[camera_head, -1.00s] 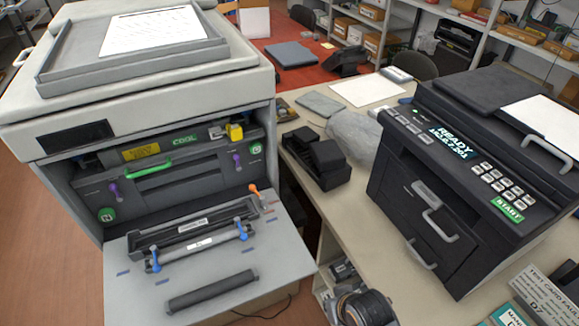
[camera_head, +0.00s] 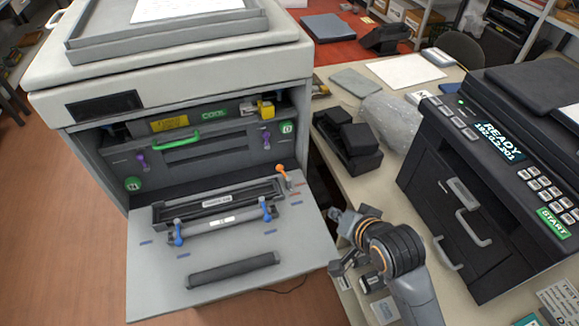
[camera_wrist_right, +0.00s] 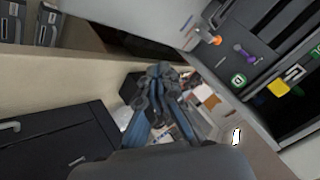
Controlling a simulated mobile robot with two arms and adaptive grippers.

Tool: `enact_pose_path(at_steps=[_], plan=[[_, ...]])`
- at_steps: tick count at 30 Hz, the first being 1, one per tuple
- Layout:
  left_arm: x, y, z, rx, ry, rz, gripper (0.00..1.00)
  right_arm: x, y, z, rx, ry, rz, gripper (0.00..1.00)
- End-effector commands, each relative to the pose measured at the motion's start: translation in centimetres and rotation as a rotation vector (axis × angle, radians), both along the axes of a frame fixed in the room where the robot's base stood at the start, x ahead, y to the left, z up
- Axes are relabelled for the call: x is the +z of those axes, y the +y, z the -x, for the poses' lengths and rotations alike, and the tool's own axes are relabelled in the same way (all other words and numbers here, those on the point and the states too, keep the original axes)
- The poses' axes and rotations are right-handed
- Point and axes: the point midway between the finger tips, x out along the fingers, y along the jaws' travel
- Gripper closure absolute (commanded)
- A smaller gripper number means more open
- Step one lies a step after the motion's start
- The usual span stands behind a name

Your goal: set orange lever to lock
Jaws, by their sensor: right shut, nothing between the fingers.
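The orange lever (camera_head: 281,170) stands at the right rear corner of the printer's lowered front flap (camera_head: 150,270), next to small red markings. It tilts slightly to the left in the head view. In the right wrist view the orange lever (camera_wrist_right: 216,40) shows at the upper right, apart from my fingers. My right gripper (camera_head: 341,218) is to the right of the flap and nearer the camera than the lever. In the wrist view the right gripper (camera_wrist_right: 158,72) has its fingers together, empty. My left gripper is not in view.
A toner cartridge (camera_head: 222,202) with blue levers (camera_head: 178,232) lies on the flap, with a dark roller (camera_head: 233,270) in front. Purple levers (camera_head: 266,139) are inside the printer. A black printer (camera_head: 480,200) stands right on the table, with a black holder (camera_head: 347,142) between them.

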Motion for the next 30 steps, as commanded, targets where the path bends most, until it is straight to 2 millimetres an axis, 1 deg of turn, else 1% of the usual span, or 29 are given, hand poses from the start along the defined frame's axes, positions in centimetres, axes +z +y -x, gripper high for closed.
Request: enact_pose_path(at_steps=[1, 4, 6, 10, 13, 23, 26, 30], plan=[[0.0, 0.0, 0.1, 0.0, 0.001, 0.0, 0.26, 1.3, 0.9, -1.6, -0.018, -0.033, -0.049, 1.0], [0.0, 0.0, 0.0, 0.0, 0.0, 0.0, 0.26, 3.5, 2.6, -4.0, -0.055, -0.078, -0.158, 1.0], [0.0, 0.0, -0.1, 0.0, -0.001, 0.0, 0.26, 4.8, 3.5, -5.2, -0.074, -0.099, -0.22, 1.0], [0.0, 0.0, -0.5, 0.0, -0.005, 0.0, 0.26, 6.0, 4.4, -6.3, -0.09, -0.119, -0.285, 1.0], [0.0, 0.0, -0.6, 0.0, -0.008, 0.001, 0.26, 6.3, 4.6, -6.5, -0.094, -0.122, -0.3, 1.0], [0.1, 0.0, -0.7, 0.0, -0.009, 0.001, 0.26, 6.2, 4.6, -6.7, -0.094, -0.12, -0.299, 1.0], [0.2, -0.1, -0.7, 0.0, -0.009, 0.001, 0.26, 5.8, 4.9, -7.3, -0.094, -0.118, -0.298, 1.0], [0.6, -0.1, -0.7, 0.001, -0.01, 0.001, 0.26, 4.8, 5.8, -9.1, -0.094, -0.118, -0.298, 1.0]])
